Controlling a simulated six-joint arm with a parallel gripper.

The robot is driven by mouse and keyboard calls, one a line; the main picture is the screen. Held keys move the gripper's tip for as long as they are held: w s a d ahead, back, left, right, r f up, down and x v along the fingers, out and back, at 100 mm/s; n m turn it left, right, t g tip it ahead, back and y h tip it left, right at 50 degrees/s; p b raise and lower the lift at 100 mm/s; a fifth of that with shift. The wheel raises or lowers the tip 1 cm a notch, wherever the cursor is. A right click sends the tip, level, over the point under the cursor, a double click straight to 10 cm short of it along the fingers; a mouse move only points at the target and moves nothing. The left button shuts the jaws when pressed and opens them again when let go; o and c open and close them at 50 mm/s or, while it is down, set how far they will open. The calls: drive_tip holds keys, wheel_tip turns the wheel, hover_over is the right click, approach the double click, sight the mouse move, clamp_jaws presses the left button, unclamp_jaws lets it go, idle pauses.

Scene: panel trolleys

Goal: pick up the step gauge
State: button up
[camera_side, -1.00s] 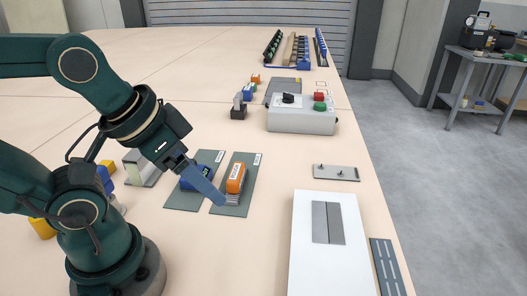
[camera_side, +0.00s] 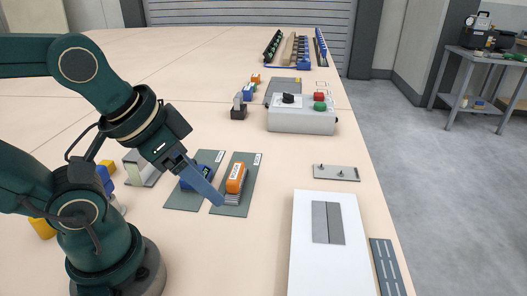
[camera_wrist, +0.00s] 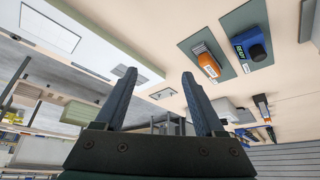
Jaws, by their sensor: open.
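An orange block (camera_side: 236,177) with a grey ridged end (camera_side: 232,198) lies on a green mat (camera_side: 245,200); it looks most like the step gauge, though no readable label confirms it. It also shows at upper right in the wrist view (camera_wrist: 207,65), with its ridged end (camera_wrist: 199,48). My gripper (camera_side: 220,202) points down and to the right, its fingers overlapping the ridged end's left side in the side view. The wrist view shows the two fingers (camera_wrist: 158,74) apart with nothing between them. The block is off to the right of them there.
A blue device (camera_side: 192,178) with a display sits on a neighbouring green mat (camera_side: 211,157), partly behind my fingers. A grey control box (camera_side: 300,121) stands behind. A pinned grey plate (camera_side: 336,173) and a white board (camera_side: 309,260) lie right. Table between mats and board is clear.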

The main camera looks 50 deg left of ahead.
drive_tip(key=w+a+r+m+g+y, duration=0.1)
drive_tip(key=w+a+r+m+g, duration=0.15)
drive_tip(key=w+a, duration=0.6)
drive_tip(key=a+f+n+g, duration=0.1)
drive_tip(key=a+f, duration=0.1)
drive_tip(key=a, duration=0.2)
drive_tip(key=s+a+f+g, duration=0.1)
drive_tip(key=a+f, duration=0.2)
drive_tip(key=a, duration=0.1)
drive_tip(key=a+f+n+g+h, duration=0.1)
drive_tip(key=a+f, duration=0.2)
drive_tip(key=a, duration=0.2)
drive_tip(key=shift+s+f+n, duration=0.2)
drive_tip(key=shift+s+n, duration=0.15)
drive_tip(key=shift+s, duration=0.05)
drive_tip(key=shift+s+a+f, duration=0.1)
drive_tip(key=shift+s+f, duration=0.1)
drive_tip(key=shift+f, duration=2.45)
